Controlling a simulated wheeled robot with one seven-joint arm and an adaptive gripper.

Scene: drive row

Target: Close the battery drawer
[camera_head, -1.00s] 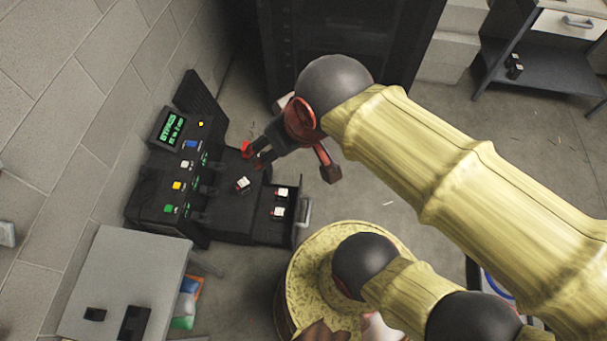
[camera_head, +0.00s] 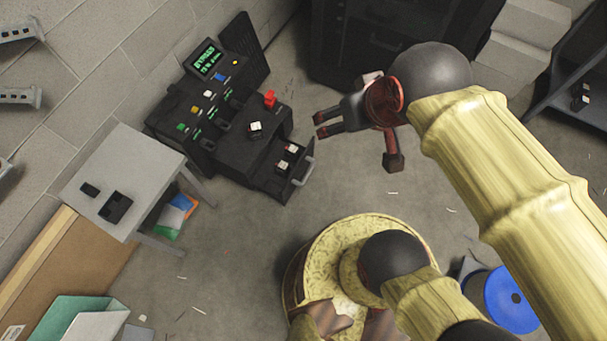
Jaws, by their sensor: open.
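The battery drawer (camera_head: 281,181) is pulled out of the front of the black console (camera_head: 205,105) against the wall. Two small white-and-red blocks lie inside it, and a light metal handle (camera_head: 304,171) is on its front. A white block (camera_head: 255,127) and a red piece (camera_head: 269,99) rest on the console's lower top, outside the drawer. My gripper (camera_head: 318,125) is open and empty. It is to the right of the console, up and to the right of the drawer handle in the picture, and apart from both.
A grey side table (camera_head: 131,167) with two small black items stands left of the console. A dark cabinet (camera_head: 360,60) is behind my arm. A blue disc (camera_head: 511,298) lies at the lower right. Bare floor (camera_head: 235,245) lies in front of the drawer.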

